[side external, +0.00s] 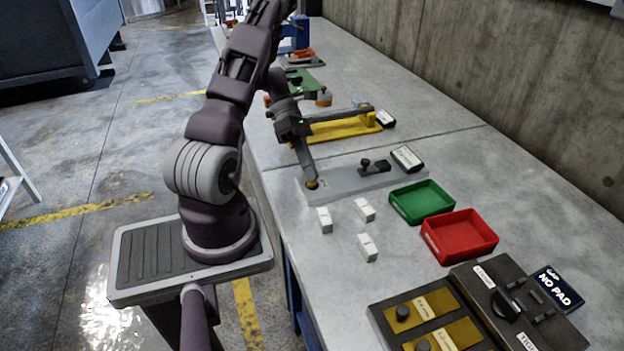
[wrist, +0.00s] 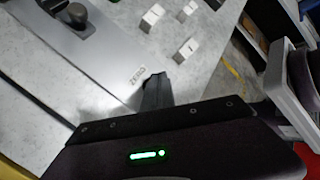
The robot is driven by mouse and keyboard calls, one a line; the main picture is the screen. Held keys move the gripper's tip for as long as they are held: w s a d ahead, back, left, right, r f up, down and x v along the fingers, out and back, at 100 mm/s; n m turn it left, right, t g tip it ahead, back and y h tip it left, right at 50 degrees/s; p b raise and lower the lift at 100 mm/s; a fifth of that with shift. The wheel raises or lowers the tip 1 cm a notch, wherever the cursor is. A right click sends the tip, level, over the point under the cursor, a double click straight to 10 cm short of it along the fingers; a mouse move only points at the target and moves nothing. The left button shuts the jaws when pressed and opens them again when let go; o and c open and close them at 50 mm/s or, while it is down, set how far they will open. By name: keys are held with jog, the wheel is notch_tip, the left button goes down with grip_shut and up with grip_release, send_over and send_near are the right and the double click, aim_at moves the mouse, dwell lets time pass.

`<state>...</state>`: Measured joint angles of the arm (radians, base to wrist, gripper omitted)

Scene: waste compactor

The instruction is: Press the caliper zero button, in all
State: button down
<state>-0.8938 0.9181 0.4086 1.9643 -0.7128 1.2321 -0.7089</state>
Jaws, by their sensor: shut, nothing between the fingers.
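The caliper is a long grey plate (side external: 345,184) lying flat on the bench, with a dark slider and knob (side external: 374,166) toward its right end. In the wrist view the plate (wrist: 112,48) is at left, with the knob (wrist: 75,15) at top left and a small printed label (wrist: 135,77) near its end. My gripper (side external: 312,183) is shut and empty, pointing down at the plate's left end. A small orange-yellow round spot shows at its tip; whether they touch I cannot tell. In the wrist view my gripper (wrist: 155,80) hides what lies directly below it.
A yellow fixture (side external: 335,131) lies behind my gripper. A dark panel with brass plates (side external: 425,307) is at front right.

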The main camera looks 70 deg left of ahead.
jog(key=shift+r, duration=0.9)
jog(key=shift+r, duration=2.5)
jog(key=shift+r, duration=0.1)
